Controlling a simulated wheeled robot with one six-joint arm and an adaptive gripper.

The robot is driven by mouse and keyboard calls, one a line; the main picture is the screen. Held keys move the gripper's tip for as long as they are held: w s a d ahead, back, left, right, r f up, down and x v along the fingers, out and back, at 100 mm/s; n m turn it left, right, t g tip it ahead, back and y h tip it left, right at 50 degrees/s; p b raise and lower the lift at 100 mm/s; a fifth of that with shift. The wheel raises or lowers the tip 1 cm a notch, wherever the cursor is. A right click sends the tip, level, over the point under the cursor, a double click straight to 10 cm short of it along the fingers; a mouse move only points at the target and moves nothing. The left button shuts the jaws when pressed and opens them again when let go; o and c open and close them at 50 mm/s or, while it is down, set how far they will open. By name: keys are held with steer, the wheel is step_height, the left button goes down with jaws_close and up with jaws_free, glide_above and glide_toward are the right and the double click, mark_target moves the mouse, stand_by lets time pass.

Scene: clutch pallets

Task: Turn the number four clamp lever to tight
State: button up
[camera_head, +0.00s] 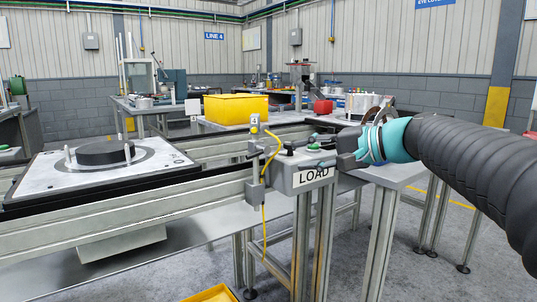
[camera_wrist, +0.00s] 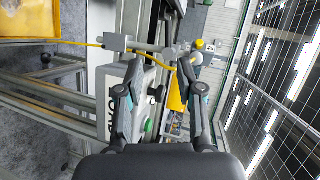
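A small yellow tag marked 4 (camera_head: 254,120) tops a thin upright post on the near rail. A grey block (camera_head: 256,193) sits low on this post; it also shows in the wrist view (camera_wrist: 115,42). I cannot clearly make out a separate lever or which way it is set. My gripper (camera_head: 346,155) is at the right end of the grey LOAD box, right of the post. In the wrist view my gripper (camera_wrist: 157,66) has its fingers spread, with nothing held between them. The post and its yellow top (camera_wrist: 197,45) lie ahead of the fingertips.
The LOAD box (camera_head: 310,178) carries a black knob (camera_head: 290,147) and a green button (camera_head: 314,146). A yellow cable (camera_head: 271,150) hangs beside the post. A pallet (camera_head: 50,172) with a black disc is on the left conveyor. A yellow bin (camera_head: 236,109) stands behind.

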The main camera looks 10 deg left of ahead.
mark_target(256, 155)
steer(key=x, duration=0.4)
steer(key=r+p+x, duration=0.1)
steer(key=x, duration=0.9)
steer(key=shift+w+a+r+p, duration=0.2)
steer(key=shift+w+p, duration=0.05)
steer(key=shift+p, duration=0.05)
jaws_close()
